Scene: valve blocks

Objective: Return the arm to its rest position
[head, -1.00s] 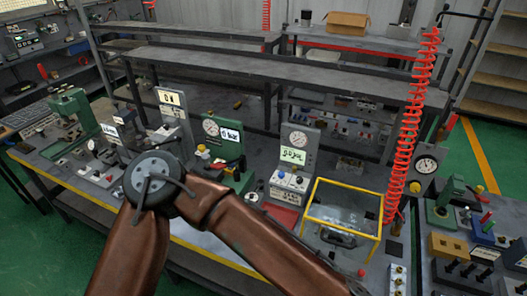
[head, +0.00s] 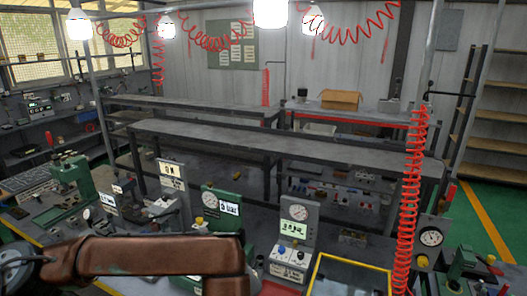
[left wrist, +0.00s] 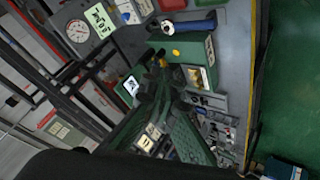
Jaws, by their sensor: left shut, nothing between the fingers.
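My left arm (head: 150,256) shows as brown links across the lower left of the head view; its gripper is out of that frame. In the left wrist view my left gripper (left wrist: 158,75) appears as dark fingers, shut and empty, with valve blocks behind it. In the head view a grey valve block with a gauge and lit display (head: 295,240) stands right of the arm. A green gauge block (head: 222,212) stands behind the arm, which hides its lower part. My right gripper is in neither view.
A yellow-rimmed bin (head: 355,261) sits at the lower right of the head view. A red coiled hose (head: 411,200) hangs beside it. A long grey shelf (head: 280,145) runs behind the blocks. Green floor (left wrist: 295,90) is clear at the right of the wrist view.

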